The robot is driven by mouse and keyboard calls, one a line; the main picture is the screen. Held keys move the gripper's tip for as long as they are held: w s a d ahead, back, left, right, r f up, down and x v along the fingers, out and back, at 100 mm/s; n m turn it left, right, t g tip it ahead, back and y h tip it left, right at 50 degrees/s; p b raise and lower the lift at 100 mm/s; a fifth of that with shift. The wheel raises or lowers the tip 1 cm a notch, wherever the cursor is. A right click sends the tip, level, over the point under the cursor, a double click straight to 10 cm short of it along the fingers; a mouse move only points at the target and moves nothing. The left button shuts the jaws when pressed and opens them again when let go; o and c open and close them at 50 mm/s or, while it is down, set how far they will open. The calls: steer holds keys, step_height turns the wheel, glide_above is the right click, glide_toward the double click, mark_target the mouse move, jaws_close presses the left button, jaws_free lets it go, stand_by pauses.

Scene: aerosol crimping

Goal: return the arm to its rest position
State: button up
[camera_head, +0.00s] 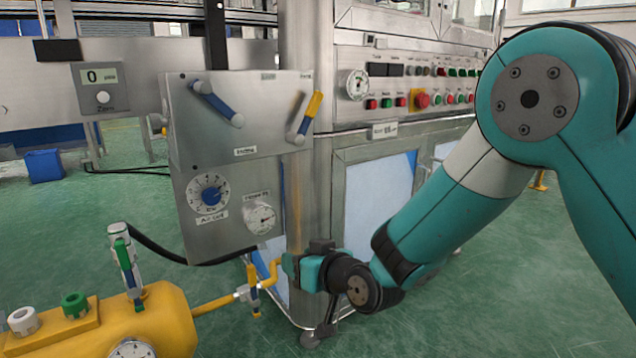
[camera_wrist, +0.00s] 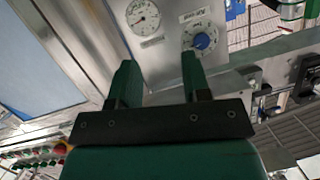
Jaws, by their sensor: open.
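My teal arm comes in from the right in the head view and bends down at the elbow toward the lower middle. My gripper (camera_head: 288,265) is at its end, in front of the lower part of the steel machine and below the grey control box (camera_head: 240,115). The fingertips are small there, and contact cannot be told. In the wrist view my gripper (camera_wrist: 158,72) shows two green fingers spread apart with nothing between them. They point toward the panel with a round gauge (camera_wrist: 143,15) and a blue dial (camera_wrist: 201,41).
A yellow tank (camera_head: 165,315) with valves stands at the lower left, its yellow pipe (camera_head: 212,304) running toward my gripper. The control box carries two levers, a dial (camera_head: 209,194) and a gauge (camera_head: 261,218). A button panel (camera_head: 420,85) is behind. Green floor is open at right.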

steer(key=s+d+r+g+h+p, duration=0.1)
steer(key=s+d+r+g+p, duration=0.1)
steer(key=s+d+r+g, duration=0.25)
steer(key=s+d+r+g+h+p, duration=0.1)
steer(key=s+d+r+p, duration=0.15)
steer(key=s+r, duration=0.4)
steer(key=s+d+r+g+h+p, duration=0.2)
steer(key=s+d+r+g+p, duration=0.15)
steer(key=s+d, duration=0.45)
steer(key=s+d+r+g+h+p, duration=0.1)
steer(key=s+d+r+g+p, duration=0.3)
steer(key=s, duration=0.7)
step_height(320, 180, up, 38)
steer(key=t+p, duration=0.2)
steer(key=p, duration=3.2)
steer(key=shift+w+a+n, duration=0.15)
steer(key=shift+a+n, duration=0.25)
steer(key=shift+a, duration=0.05)
steer(key=shift+f, duration=0.1)
